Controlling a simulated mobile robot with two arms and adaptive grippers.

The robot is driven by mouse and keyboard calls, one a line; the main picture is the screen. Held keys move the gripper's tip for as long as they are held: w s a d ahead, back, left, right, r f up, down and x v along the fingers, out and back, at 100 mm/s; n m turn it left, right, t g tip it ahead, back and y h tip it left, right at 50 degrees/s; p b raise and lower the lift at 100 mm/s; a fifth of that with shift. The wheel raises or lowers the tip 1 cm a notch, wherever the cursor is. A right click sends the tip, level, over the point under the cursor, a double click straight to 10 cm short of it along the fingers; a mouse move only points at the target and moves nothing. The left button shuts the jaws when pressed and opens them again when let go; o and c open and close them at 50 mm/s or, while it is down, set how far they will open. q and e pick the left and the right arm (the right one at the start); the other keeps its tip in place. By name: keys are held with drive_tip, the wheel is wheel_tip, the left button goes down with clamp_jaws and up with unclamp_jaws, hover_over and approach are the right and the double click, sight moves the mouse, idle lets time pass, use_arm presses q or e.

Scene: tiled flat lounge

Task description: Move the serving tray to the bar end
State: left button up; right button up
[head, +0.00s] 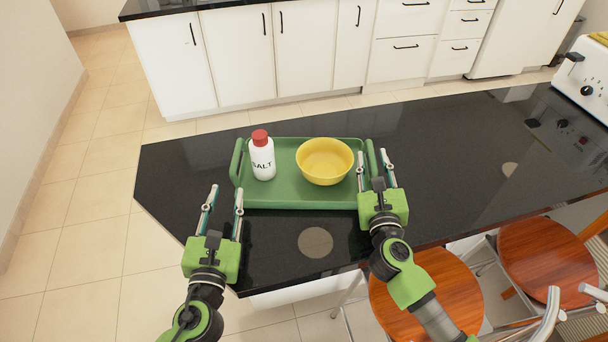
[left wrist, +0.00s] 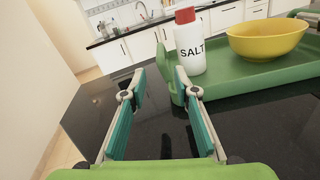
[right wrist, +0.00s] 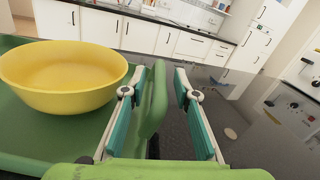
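The green serving tray (head: 283,195) lies flat near the left end of the black counter (head: 440,140). A white salt bottle with a red cap (head: 262,160) stands upright on its left part. A yellow bowl (head: 324,161) sits on its right part. My left gripper (head: 223,196) is open and empty at the tray's front left; the left handle (left wrist: 175,82) shows just beyond its right finger in the left wrist view. My right gripper (head: 374,163) is open, with the tray's right handle (right wrist: 156,100) between its fingers, not clamped.
A white toaster (head: 588,80) stands at the counter's far right. The counter between tray and toaster is mostly clear. Wooden-seated stools (head: 545,255) stand along the front edge. White cabinets (head: 240,55) line the far side; tiled floor lies to the left.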

drive_tip(key=s, duration=1.1)
drive_tip(key=shift+s+a, duration=0.1)
